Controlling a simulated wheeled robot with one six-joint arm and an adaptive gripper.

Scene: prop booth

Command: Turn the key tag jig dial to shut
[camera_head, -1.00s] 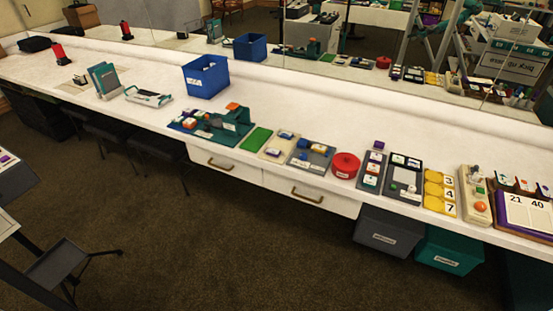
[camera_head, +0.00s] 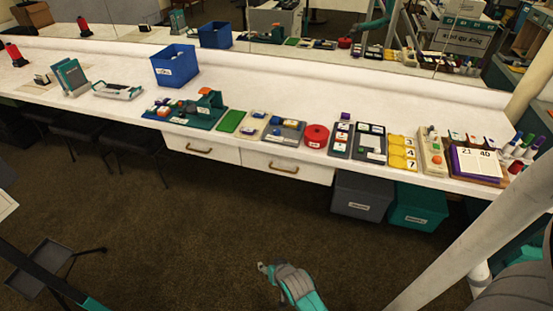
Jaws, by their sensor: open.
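The key tag jig cannot be named with certainty at this size. A narrow beige panel (camera_head: 431,152) with a small upright fitting, a green part and an orange part lies near the right end of the long white counter. A teal fixture (camera_head: 207,110) on a board with small coloured pieces stands left of centre; no dial setting can be read on either. My gripper (camera_head: 262,267) shows small at the bottom middle, over the carpet, well in front of the counter and apart from everything on it. It is open and looks empty.
The white counter (camera_head: 300,95) holds a blue bin (camera_head: 175,66), a red round container (camera_head: 317,136), yellow number tiles (camera_head: 402,152) and a calendar stand (camera_head: 477,163). Grey (camera_head: 361,196) and teal (camera_head: 417,206) bins stand below. Open carpet lies before the counter; a mirror runs behind.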

